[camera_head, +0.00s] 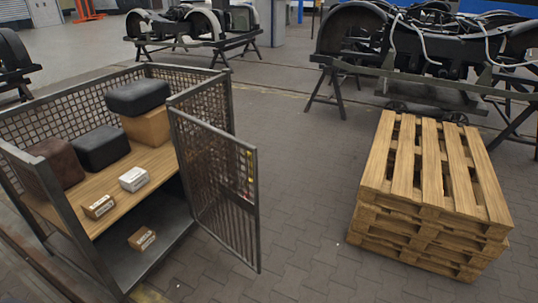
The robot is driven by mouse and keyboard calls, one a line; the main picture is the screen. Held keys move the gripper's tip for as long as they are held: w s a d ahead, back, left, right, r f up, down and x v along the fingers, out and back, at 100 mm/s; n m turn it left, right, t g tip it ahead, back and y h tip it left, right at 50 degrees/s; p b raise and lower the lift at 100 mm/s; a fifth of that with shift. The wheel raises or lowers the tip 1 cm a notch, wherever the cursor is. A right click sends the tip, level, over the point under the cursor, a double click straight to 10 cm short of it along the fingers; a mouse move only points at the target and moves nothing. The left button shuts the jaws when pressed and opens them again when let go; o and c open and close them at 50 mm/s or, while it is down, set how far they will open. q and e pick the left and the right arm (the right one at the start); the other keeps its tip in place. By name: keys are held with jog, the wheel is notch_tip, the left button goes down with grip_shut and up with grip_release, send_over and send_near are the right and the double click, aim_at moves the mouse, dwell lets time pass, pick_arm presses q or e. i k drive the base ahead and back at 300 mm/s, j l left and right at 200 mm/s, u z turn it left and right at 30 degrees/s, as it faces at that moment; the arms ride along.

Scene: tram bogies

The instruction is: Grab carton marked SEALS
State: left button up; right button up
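Three small cartons with labels are in the mesh cage cart (57,190) at the left of the head view. A brown carton (99,206) lies near the front edge of the upper wooden shelf (125,198). A white carton (133,179) lies on the same shelf, a little behind and to the right. Another brown carton (142,238) lies on the lower dark shelf. The print on the labels is too small to read, so I cannot tell which is marked SEALS. Neither of my grippers is in view.
The cart's mesh door (222,190) stands open to the right. Dark boxes (103,148) and a larger brown box (147,128) fill the shelf's rear. Stacked pallets (428,195) stand right. Bogies (420,50) on trestles stand behind. The paved floor between cart and pallets is clear.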

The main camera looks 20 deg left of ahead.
aim_at(100, 204)
jog(key=i+u, duration=0.1)
jog(key=u, duration=1.1)
jog(key=i+l+u, duration=0.4)
jog(key=l+u, duration=0.15)
jog(key=i+l+u, duration=0.25)
jog(key=l+u, duration=0.25)
jog(key=l, duration=0.15)
jog(key=i+l+u, duration=0.25)
jog(key=l, duration=0.15)
jog(key=l+u, duration=0.3)
jog(key=l, duration=2.1)
jog(key=k, duration=0.5)
jog(key=l+u, duration=0.05)
